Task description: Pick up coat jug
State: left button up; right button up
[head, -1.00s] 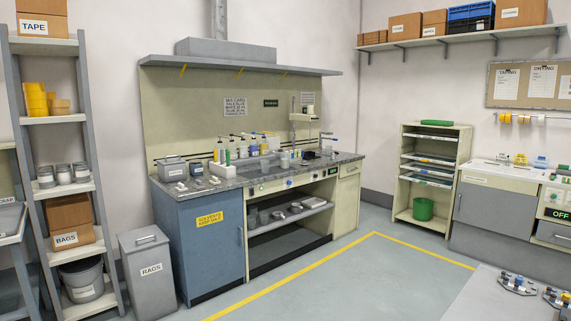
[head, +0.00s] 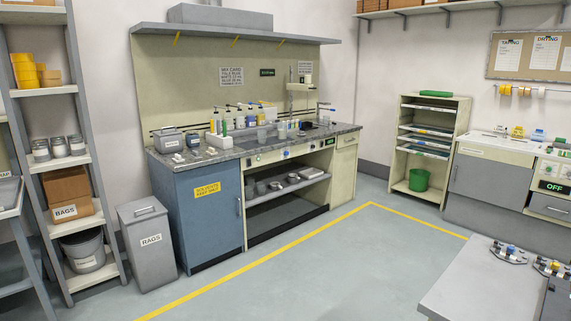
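The mixing bench (head: 240,155) stands against the back wall, with several bottles (head: 228,122) and small containers on its grey speckled top. A pale translucent vessel (head: 262,133) stands near the middle of the top. Grey vessels (head: 293,178) sit on the shelf under the top. I cannot tell which of these, if any, is the coat jug; labels on them are too small to read. Neither of my grippers is in view.
A grey rags bin (head: 148,250) stands left of the bench, beside a tall shelf rack (head: 88,165). The floor (head: 320,265) before the bench is clear, crossed by a yellow line. A grey table (head: 465,285) juts in at lower right. A drying rack (head: 427,150) stands farther right.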

aim_at(282, 127)
jog(key=i, duration=4.85)
jog(key=l, duration=0.15)
